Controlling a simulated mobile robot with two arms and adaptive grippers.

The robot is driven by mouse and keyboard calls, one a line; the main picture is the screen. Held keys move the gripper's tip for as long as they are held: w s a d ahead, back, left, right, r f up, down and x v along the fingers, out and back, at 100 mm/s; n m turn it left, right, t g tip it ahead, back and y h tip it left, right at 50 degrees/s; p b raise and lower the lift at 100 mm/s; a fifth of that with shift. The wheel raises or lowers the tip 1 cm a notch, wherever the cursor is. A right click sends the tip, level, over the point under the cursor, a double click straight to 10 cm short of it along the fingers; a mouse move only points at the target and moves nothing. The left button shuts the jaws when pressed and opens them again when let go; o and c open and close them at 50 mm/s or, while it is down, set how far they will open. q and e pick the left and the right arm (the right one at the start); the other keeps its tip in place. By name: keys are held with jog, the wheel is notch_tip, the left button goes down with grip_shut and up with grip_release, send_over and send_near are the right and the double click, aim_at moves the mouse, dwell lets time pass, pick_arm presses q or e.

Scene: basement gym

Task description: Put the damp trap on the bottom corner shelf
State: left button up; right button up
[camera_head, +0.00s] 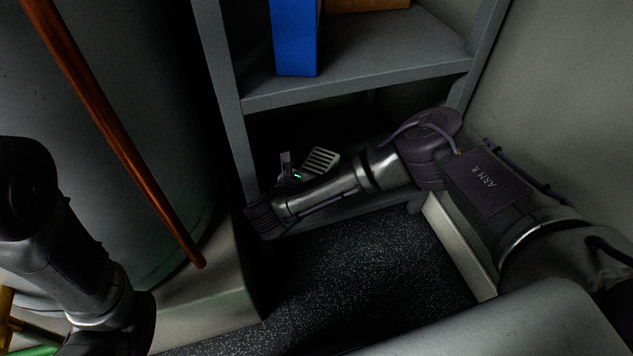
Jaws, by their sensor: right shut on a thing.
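The damp trap (322,159), a pale item with dark slots across its top, shows in the head view behind my right forearm. My right gripper (291,164) is at its left side, shut on it. The gripper is small and dark here, and the forearm hides much of it and the trap's lower part. The bottom corner shelf (345,211) shows as a grey front edge under a dark bay. The trap is within the bay's opening; I cannot tell whether it touches the shelf board. My left arm is at the lower left, its gripper out of view.
A grey upper shelf (375,82) above the bay holds a blue box (296,38) and an orange-brown box (367,4). A large grey tank (130,110) and copper pipe (115,140) stand at the left. Walls close the right. Speckled dark floor (365,275) is clear in front.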

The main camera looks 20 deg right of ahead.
notch_tip(320, 180, down, 4)
jog(key=b, duration=0.3)
jog(key=shift+r, duration=0.1)
jog(key=o, duration=1.7)
